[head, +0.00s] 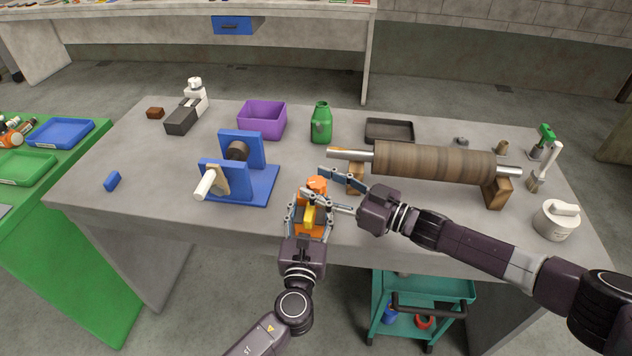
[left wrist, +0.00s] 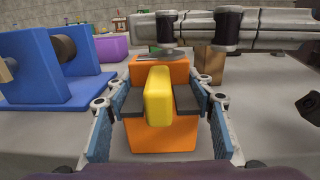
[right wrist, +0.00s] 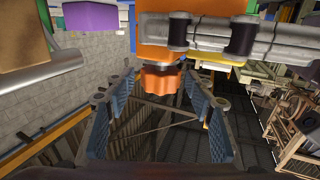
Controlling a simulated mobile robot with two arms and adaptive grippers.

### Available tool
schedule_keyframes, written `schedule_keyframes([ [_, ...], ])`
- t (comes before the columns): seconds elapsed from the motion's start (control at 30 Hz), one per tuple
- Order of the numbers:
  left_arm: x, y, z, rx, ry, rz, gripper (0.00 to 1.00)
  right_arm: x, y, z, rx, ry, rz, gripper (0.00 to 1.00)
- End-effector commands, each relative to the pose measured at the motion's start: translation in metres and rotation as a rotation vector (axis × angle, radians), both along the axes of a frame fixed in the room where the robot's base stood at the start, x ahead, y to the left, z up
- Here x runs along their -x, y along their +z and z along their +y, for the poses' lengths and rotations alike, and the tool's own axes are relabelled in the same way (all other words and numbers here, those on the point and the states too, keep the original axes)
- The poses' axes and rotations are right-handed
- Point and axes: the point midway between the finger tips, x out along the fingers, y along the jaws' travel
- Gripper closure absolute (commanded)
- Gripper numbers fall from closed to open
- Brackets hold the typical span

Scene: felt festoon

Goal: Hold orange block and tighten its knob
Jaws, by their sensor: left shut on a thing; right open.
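The orange block (head: 301,228) is near the table's front edge, with a yellow bar (left wrist: 158,95) and dark grey plates on its near face. My left gripper (head: 311,210) is shut on its sides; both fingers flank the block in the left wrist view (left wrist: 157,118). The ridged orange knob (head: 317,184) is on the block's far side. My right gripper (head: 321,186) comes in from the right, open. In the right wrist view the knob (right wrist: 160,84) lies between its spread blue-padded fingers, near the tips, with visible gaps on both sides.
A blue stand with a crank (head: 262,186) is left of the block. A brown roll (head: 435,162) on wooden supports is close behind my right arm. A green bottle (head: 321,124), purple bin (head: 262,120) and dark tray (head: 389,131) stand farther back. The left front table is mostly clear.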

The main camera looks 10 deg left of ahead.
Motion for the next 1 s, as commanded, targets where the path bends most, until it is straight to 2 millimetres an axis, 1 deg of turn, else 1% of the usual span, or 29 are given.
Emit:
schedule_keyframes([
  [0.03, -0.0002, 0.0007, 0.0, 0.0, 0.0, -0.001, 0.8, -0.0016, 0.0003, 0.0047, 0.0, 0.001, 0.0, 0.5],
  [0.13, -0.0002, 0.0007, -0.0001, 0.0, 0.0, -0.001, 0.8, -0.0038, 0.0002, 0.0087, 0.0, -0.001, -0.001, 0.5],
  [0.43, -0.0002, 0.0007, -0.0001, 0.0, 0.0, -0.001, 0.8, -0.0042, 0.0005, 0.0102, 0.0, -0.001, -0.001, 0.52],
  [0.8, -0.0001, 0.0007, -0.0001, 0.0, 0.0, -0.001, 0.8, -0.0044, 0.0005, 0.0097, 0.0, -0.001, -0.001, 0.92],
  [1.0, -0.0001, 0.0006, -0.0001, 0.001, 0.0, -0.001, 0.8, -0.0034, 0.0, 0.011, -0.005, -0.024, 0.001, 0.94],
])
